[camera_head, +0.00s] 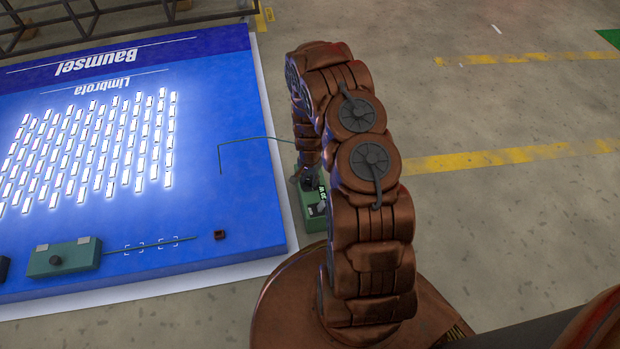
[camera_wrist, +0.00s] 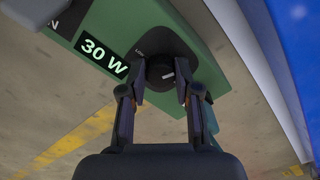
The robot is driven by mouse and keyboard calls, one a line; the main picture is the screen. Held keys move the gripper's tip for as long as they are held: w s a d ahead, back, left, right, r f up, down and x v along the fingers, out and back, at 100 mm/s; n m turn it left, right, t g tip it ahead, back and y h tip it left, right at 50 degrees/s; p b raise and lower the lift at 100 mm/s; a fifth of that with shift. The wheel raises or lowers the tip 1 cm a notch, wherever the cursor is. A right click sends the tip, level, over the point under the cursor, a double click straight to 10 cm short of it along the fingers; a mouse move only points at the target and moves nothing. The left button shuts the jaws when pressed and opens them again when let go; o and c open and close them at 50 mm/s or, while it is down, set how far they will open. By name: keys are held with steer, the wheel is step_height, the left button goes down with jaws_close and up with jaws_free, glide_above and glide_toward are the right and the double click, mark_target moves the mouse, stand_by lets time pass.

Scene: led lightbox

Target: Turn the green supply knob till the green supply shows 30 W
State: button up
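In the head view my gripper (camera_head: 309,180) is over the supply, mostly hidden.
The blue lightbox panel (camera_head: 245,235) with lit white LED modules lies at the left. A second teal supply (camera_head: 63,258) sits on its near edge, beside a thin rod and a small dark red block (camera_head: 220,234). A thin wire (camera_head: 240,140) runs towards my gripper. Concrete floor at right is clear.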

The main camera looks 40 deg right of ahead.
mark_target(310, 180)
steer(key=o, duration=0.4)
steer(key=shift+r, duration=0.1)
steer(key=shift+r, duration=5.9)
